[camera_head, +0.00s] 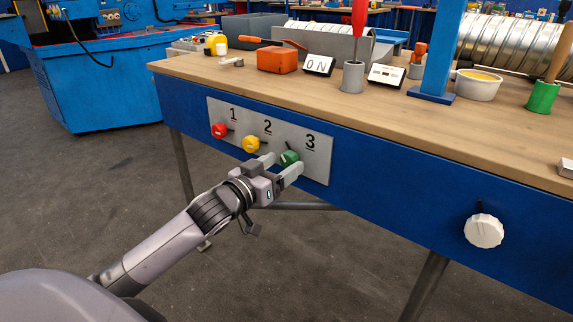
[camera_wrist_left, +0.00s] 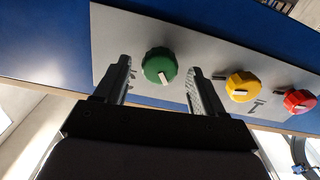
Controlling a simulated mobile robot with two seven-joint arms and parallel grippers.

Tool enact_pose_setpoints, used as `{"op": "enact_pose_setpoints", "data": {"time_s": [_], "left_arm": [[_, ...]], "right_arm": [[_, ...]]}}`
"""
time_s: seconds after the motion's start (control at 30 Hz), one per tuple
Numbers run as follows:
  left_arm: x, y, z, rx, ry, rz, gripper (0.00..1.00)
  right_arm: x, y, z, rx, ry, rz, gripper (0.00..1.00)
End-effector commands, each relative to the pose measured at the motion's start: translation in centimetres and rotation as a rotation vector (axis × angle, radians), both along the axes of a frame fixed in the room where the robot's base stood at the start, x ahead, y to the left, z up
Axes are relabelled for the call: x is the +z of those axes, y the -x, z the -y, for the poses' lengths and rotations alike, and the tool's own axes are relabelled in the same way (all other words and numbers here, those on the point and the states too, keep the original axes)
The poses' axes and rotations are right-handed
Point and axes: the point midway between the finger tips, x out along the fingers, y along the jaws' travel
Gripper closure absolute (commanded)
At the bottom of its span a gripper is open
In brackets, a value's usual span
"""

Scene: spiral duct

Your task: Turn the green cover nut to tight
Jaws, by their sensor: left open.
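The green cover nut (camera_head: 289,158) sits under the number 3 on the grey panel (camera_head: 318,166) at the front of the blue bench. My left gripper (camera_head: 280,164) is open, with one finger on each side of the nut. In the left wrist view the green nut (camera_wrist_left: 159,66) shows between the two open fingertips (camera_wrist_left: 160,72), with a visible gap on both sides. A white mark on the nut points down and to the right in that view. My right gripper is not in view.
A yellow nut (camera_head: 251,144) and a red nut (camera_head: 219,130) sit beside it under 2 and 1. A white knob (camera_head: 484,231) is on the bench front at the right. Tools and an "ON" sign (camera_head: 318,65) stand on the wooden top.

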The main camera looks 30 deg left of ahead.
Motion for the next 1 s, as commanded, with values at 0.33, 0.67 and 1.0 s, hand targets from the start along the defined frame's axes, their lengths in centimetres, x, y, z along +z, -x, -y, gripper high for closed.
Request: {"op": "enact_pose_setpoints", "data": {"time_s": [0.33, 0.67, 1.0], "left_arm": [[0.0, -2.2, 0.2, 0.000, 0.000, -0.001, 0.31], [0.0, -2.3, 0.2, 0.000, 0.000, -0.001, 0.44], [0.0, -2.3, 0.2, 0.000, -0.006, -0.001, 0.87]], "right_arm": [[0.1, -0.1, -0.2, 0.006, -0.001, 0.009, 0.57], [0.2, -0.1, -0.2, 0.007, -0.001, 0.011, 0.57], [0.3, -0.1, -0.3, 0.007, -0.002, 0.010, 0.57]]}}
